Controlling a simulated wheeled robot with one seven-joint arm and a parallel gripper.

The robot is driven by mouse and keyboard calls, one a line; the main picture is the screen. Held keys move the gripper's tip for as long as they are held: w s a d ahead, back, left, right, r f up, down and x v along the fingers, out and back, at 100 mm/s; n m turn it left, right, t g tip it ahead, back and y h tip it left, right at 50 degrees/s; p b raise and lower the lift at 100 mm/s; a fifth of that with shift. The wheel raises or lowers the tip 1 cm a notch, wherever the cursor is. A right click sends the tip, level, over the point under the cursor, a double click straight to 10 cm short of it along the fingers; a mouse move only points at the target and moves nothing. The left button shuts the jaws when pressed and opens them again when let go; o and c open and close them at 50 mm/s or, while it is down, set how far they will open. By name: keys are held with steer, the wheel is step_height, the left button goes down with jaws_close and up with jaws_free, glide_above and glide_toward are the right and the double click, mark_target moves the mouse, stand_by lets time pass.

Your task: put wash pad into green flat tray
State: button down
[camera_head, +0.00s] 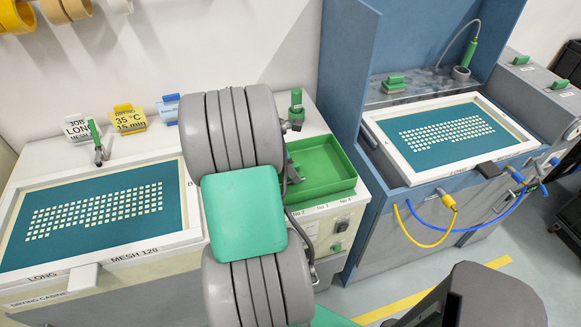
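A green block on a grey base (394,82), which looks like the wash pad, rests on the metal ledge of the blue booth at the right, behind the framed screen. The green flat tray (328,170) lies on the cabinet right of my arm. Its visible floor looks empty, and my arm hides its left part. My grey arm with a green cover stands across the middle of the view.
A framed screen (187,239) lies on the left cabinet, with yellow and white signs behind it. Another framed screen (374,126) sits in the blue booth (345,75). Yellow and blue hoses hang in front. A green-topped item (296,99) stands behind the tray.

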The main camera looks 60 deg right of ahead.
steer(key=c, duration=0.6)
jaws_free()
steer(key=shift+f, duration=0.15)
steer(key=shift+o, duration=0.2)
steer(key=v, duration=1.2)
steer(key=w+a+r+m+t, duration=0.2)
steer(key=w+a+t, duration=0.1)
steer(key=w+a, duration=0.6)
steer(key=a+m+t+y, duration=0.3)
steer(key=a+m, duration=0.3)
steer(key=a, duration=2.3)
steer(key=shift+s+a+f+m+t, duration=0.2)
steer(key=shift+s+f+m+t, duration=0.2)
steer(key=shift+s+f+t, duration=0.1)
